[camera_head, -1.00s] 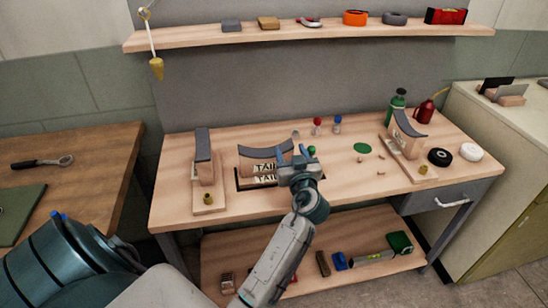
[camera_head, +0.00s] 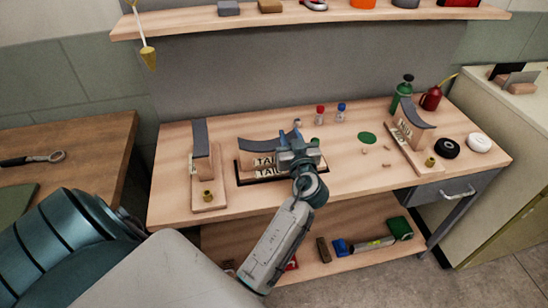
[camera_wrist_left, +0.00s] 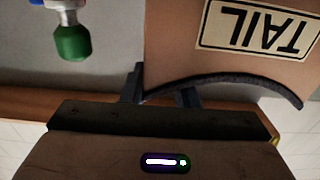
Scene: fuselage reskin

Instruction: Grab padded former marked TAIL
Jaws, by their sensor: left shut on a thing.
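The padded former marked TAIL (camera_head: 262,160) is a light wooden block with a curved dark pad on its top edge. It stands upright at its dark-edged base on the bench, where a second TAIL label shows in front. My left gripper (camera_head: 297,143) is at the right end of its pad, shut on the former. In the left wrist view the former (camera_wrist_left: 210,62) shows its TAIL label upside down, and the gripper (camera_wrist_left: 165,88) has its fingers at the pad's edge. Part of the former is hidden behind my gripper. My right gripper is not in view.
A padded stand (camera_head: 203,165) is to the left and another (camera_head: 408,138) to the right on the bench (camera_head: 340,185). Small red-capped (camera_head: 320,113) and blue-capped (camera_head: 341,112) bottles stand behind my gripper. A green bottle (camera_head: 402,92) and tape rolls (camera_head: 447,148) are at right.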

